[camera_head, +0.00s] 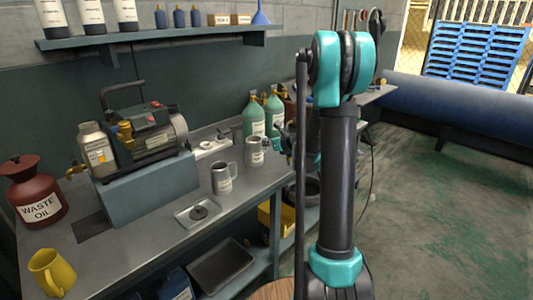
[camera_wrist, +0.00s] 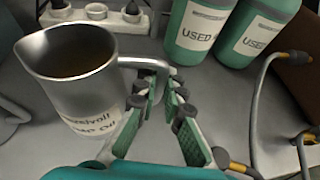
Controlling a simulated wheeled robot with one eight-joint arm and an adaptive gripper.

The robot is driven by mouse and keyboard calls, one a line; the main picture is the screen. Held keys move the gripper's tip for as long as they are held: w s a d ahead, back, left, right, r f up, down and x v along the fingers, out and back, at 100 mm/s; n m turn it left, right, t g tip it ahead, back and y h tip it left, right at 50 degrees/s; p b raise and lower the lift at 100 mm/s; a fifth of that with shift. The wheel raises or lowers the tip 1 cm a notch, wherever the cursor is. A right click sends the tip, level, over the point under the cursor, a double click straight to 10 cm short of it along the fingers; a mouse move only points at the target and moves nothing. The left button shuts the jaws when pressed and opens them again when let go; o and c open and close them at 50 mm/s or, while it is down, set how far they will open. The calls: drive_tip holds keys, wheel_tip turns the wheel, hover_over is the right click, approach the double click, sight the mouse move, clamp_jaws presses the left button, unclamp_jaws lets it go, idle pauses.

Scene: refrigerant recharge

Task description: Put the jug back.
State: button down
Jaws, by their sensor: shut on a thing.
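A grey metal jug (camera_head: 254,152) with a white label is upright over the bench, left of my gripper (camera_head: 277,143). In the wrist view the same jug (camera_wrist: 82,85) fills the left side, with dark liquid inside and a label partly readable as oil. My gripper (camera_wrist: 162,95) is shut on the jug's handle, with the fingers on either side of it. I cannot tell whether the jug's base touches the bench. A second grey jug (camera_head: 223,178) stands nearer on the bench.
Green bottles (camera_head: 252,115) labelled used stand behind the held jug. A power strip (camera_wrist: 95,14) lies behind it. A vacuum pump (camera_head: 150,130), red waste oil can (camera_head: 38,190), yellow jug (camera_head: 52,273) and small scale (camera_head: 197,213) are on the bench (camera_head: 150,238). A hose curves at right.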

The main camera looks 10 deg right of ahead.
drive_tip(key=shift+f, duration=2.3)
drive_tip(key=c, duration=1.6)
unclamp_jaws()
drive_tip(key=shift+f, duration=0.1)
drive_tip(key=shift+c, duration=0.2)
